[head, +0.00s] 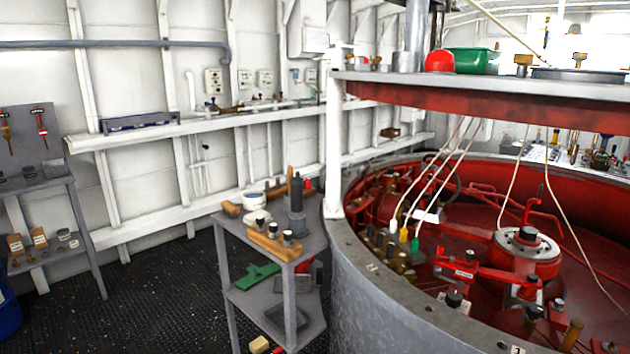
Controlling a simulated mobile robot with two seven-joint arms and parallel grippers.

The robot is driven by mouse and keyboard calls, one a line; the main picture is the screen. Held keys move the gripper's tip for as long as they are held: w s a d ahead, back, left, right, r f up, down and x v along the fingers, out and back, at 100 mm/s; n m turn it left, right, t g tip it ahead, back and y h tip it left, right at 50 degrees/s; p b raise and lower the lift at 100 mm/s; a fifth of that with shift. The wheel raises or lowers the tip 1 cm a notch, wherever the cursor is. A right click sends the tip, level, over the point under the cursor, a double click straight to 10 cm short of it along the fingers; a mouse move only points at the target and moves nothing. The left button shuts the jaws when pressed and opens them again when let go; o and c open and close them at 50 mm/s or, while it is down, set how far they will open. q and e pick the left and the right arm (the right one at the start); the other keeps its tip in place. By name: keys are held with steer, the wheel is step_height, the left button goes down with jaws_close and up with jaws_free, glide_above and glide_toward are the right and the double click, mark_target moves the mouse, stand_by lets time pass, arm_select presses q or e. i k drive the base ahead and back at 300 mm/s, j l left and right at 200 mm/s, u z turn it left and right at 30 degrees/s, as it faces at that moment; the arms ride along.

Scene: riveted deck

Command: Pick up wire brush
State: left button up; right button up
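I cannot pick out a wire brush for certain; the small items are too small to tell. A grey two-shelf cart (306,247) stands in the middle. Its top holds a wooden block with dark knobs (274,240), a dark grey cylindrical tool (296,200), a white round container (254,200) and a short tan wooden piece (231,209). Its lower shelf holds a flat green item with a handle (258,275). Neither of my grippers is in view.
A large round red-lined pit (480,240) with a grey rim fills the right, with a raised shelf (480,84) above it. A tool stand (36,180) is at the left. Dark textured floor (150,290) lies open between stand and cart. A tan block (259,345) lies low at the front.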

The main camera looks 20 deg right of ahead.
mark_target(230, 210)
steer(key=i+j+z, duration=0.1)
steer(key=z, duration=0.55)
steer(key=i+j+z, duration=0.5)
steer(key=j, duration=0.2)
steer(key=i+j+z, duration=0.1)
steer(key=j, duration=0.25)
steer(key=i+j+z, duration=0.1)
steer(key=j, duration=0.3)
